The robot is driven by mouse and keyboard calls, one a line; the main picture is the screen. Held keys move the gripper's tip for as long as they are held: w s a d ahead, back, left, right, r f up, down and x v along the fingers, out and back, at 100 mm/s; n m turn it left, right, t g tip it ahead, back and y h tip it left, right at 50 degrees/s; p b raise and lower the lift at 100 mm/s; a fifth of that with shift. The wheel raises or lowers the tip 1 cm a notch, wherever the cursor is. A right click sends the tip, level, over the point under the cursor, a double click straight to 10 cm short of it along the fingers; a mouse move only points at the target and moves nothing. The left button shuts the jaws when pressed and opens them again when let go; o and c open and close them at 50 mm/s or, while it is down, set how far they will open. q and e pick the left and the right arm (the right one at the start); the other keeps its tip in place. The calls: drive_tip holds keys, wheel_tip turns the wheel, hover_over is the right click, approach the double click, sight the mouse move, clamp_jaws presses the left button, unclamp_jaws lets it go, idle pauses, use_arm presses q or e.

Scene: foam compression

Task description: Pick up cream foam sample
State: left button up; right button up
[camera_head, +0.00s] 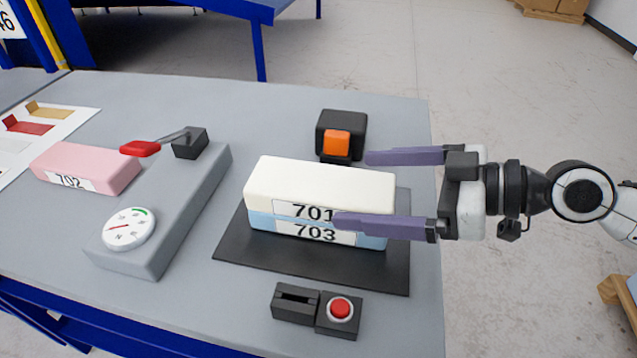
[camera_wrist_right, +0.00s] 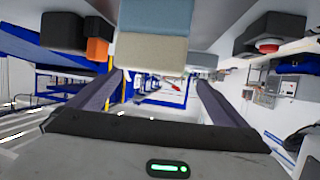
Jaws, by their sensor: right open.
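The cream foam sample (camera_head: 320,184), labelled 701, lies flat on top of a blue foam block (camera_head: 262,222) labelled 703, on a black mat (camera_head: 300,268). My right gripper (camera_head: 350,190) comes in from the right with its purple fingers apart. One finger is at the far side of the stack and the other passes in front of the near side, over the labels. In the right wrist view, the cream foam (camera_wrist_right: 152,52) is between the open fingers, with the blue foam (camera_wrist_right: 155,17) beside it. I cannot tell whether the fingers touch it. My left gripper is not in view.
A black box with an orange block (camera_head: 337,143) stands behind the stack. A slotted black block (camera_head: 296,302) and a red button (camera_head: 340,308) sit in front. A grey gauge device (camera_head: 180,205) with a red-handled lever (camera_head: 140,149) and a pink foam block (camera_head: 88,166) are left.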

sight(349, 189)
drive_tip(key=shift+w+a+f, duration=0.2)
drive_tip(key=shift+w+a, duration=0.05)
drive_tip(key=shift+a, duration=0.35)
drive_tip(key=p+x, duration=0.2)
drive_tip(key=x, duration=0.2)
drive_tip(key=shift+a+f, duration=0.1)
drive_tip(key=shift+f, duration=0.1)
drive_tip(key=shift+w+a+f, duration=0.15)
drive_tip(key=shift+a+f, duration=0.1)
drive_tip(key=shift+a, duration=0.05)
drive_tip(key=shift+c, duration=0.2)
drive_tip(key=c, duration=1.2)
